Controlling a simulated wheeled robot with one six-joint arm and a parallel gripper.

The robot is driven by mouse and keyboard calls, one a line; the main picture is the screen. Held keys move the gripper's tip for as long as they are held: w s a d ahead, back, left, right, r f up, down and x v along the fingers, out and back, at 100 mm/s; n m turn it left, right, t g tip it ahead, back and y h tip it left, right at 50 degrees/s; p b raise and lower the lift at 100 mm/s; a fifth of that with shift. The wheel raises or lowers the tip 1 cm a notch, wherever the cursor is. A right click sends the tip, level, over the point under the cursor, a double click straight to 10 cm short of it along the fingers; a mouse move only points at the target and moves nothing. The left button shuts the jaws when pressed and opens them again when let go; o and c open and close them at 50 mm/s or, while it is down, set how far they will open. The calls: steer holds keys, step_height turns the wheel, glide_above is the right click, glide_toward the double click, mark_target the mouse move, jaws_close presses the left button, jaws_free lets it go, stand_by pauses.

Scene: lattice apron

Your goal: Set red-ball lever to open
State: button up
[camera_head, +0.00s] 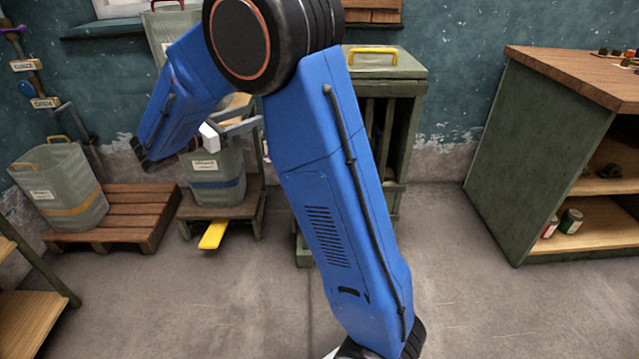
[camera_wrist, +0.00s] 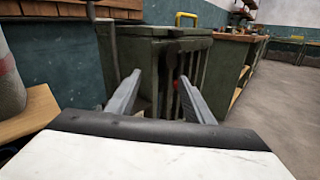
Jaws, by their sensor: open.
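My gripper (camera_wrist: 160,97) is open, with a finger on each side of the wrist view and nothing between the fingertips. A small red spot (camera_wrist: 177,84) shows between the fingers, in front of the slatted green cabinet; it may be the red ball of the lever, but it is too small to be sure. No lever arm or position label can be made out beside it. In the head view my gripper (camera_head: 240,128) is partly hidden by my blue arm, and no red ball shows there.
The green cabinet (camera_head: 407,75) with a yellow handle stands behind my arm. Signs and a blue ball (camera_head: 25,88) are on the left wall. A grey bin (camera_head: 60,180) stands on a wooden pallet (camera_head: 130,212). A green shelf unit (camera_head: 530,140) is at right; the floor before it is clear.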

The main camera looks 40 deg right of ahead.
steer(key=s+d+f+m+y, duration=0.1)
steer(key=s+f+m+y, duration=0.1)
steer(key=s, duration=0.7)
steer(key=s+d+f+m+g+y, duration=0.1)
steer(key=s+m+y, duration=0.4)
steer(key=s, duration=0.5)
steer(key=s+d+f+m+g+y, duration=0.1)
steer(key=s+f+m+y, duration=0.2)
steer(key=s, duration=0.7)
steer(key=shift+d+f+m+y, duration=0.3)
steer(key=shift+m+y, duration=0.4)
steer(key=shift+y, duration=0.5)
steer(key=shift+s, duration=0.2)
steer(key=s+a+f+m+t+y, duration=0.2)
steer(key=s+a+m+t+y, duration=0.2)
steer(key=s+a+m+y, duration=0.1)
steer(key=s+a+m, duration=0.1)
steer(key=s+a, duration=0.1)
steer(key=s, duration=0.1)
steer(key=shift+m, duration=0.4)
